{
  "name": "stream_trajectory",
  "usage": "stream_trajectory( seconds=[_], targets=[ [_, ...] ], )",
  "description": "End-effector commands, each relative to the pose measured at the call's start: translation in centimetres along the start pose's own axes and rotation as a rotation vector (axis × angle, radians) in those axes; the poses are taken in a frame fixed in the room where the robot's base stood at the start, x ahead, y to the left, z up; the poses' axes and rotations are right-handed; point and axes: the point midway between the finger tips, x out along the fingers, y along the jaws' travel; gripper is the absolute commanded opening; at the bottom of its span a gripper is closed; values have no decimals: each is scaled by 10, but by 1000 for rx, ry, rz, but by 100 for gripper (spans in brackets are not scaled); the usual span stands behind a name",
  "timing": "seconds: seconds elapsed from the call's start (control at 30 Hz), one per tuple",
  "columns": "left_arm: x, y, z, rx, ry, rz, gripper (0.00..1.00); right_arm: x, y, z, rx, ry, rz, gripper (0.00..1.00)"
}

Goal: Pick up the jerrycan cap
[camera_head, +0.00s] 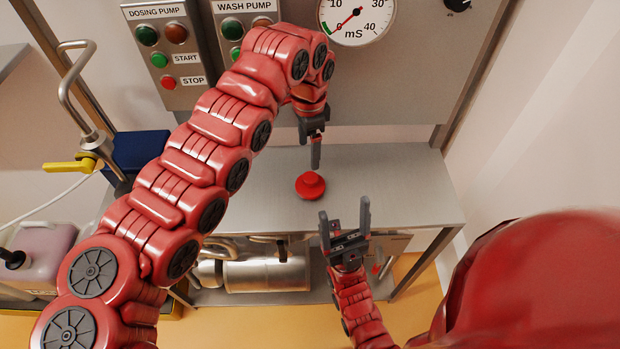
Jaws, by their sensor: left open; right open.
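The red jerrycan cap (310,186) lies on the grey metal bench, near the middle of its front part. My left gripper (315,165) points down just above and behind the cap. It is open and seen edge-on, so the gap between its fingers is hard to see, and I cannot tell whether it touches the cap. My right gripper (344,218) is open and empty, in front of the bench's front edge, its two fingers pointing up toward the bench. A pale jerrycan (45,250) with a dark top stands at the far left.
The bench (400,185) is clear to the right of the cap. Behind it stands a panel with dosing pump (165,50) and wash pump (245,15) boxes and a gauge (355,18). A blue container (140,150) and yellow-handled valve (70,165) stand left. A metal cylinder (268,275) sits below.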

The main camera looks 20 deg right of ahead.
Motion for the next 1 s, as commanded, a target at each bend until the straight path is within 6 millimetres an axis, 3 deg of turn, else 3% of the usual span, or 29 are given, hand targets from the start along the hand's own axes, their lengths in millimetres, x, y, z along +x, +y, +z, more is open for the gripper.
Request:
stream_trajectory(
  seconds=[0.1,0.3,0.53,0.83,1.0],
  targets=[
    [25,2,1,0,-3,7,85,16,1,-3,0,0,0,79],
    [59,0,0,-1,-2,2,85,26,1,-4,0,0,0,79],
    [75,0,-2,0,-1,4,85,35,2,-6,0,0,0,79],
    [115,-3,-6,-1,1,1,85,50,2,-8,0,0,0,79],
    [121,-3,-5,-1,0,-1,85,50,2,-8,0,0,0,79]
  ],
)
